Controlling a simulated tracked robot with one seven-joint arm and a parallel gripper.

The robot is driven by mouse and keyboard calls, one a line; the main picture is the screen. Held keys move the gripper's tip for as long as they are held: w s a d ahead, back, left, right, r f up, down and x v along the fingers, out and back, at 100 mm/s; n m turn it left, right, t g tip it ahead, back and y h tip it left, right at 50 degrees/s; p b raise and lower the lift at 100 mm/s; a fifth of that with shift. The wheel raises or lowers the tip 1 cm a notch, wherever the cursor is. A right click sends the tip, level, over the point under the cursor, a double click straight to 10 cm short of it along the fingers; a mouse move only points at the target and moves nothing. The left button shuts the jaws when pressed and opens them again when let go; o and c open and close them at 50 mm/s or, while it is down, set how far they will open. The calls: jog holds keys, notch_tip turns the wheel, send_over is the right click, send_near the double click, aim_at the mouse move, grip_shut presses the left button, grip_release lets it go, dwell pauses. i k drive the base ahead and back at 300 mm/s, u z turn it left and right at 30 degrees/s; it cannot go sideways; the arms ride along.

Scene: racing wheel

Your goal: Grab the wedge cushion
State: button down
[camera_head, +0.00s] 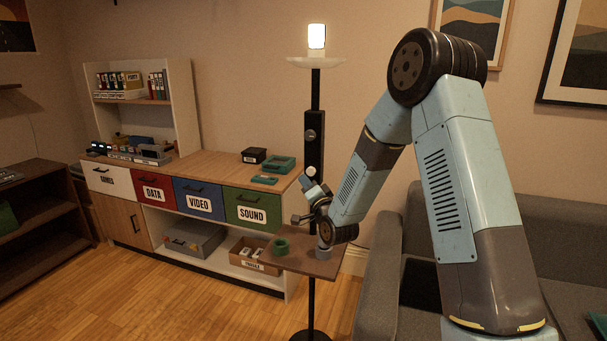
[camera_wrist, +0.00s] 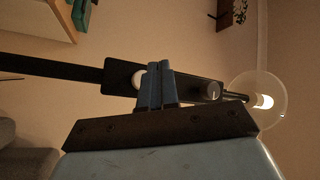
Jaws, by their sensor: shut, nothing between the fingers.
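I cannot make out a wedge cushion for certain in either view. A grey sofa (camera_head: 384,270) stands at the right of the head view, partly hidden behind my arm. A dark shape (camera_head: 418,285) on it beside my arm is too hidden to name. My gripper (camera_head: 308,187) is beside the pole of the floor lamp (camera_head: 315,95). In the wrist view my gripper (camera_wrist: 158,66) has its two blue fingers together with nothing between them, in front of the dark lamp pole (camera_wrist: 70,70). I cannot tell whether they touch it.
A small wooden shelf (camera_head: 312,266) on the lamp stand holds a green ring-shaped object (camera_head: 281,246). A low cabinet (camera_head: 205,165) with labelled drawers stands at the left. A teal item (camera_head: 598,324) shows at the right edge. Wooden floor (camera_head: 110,290) is clear at the front left.

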aim_at(437, 288)
jog(key=u, duration=2.5)
jog(key=i, duration=0.1)
jog(key=z, duration=3.2)
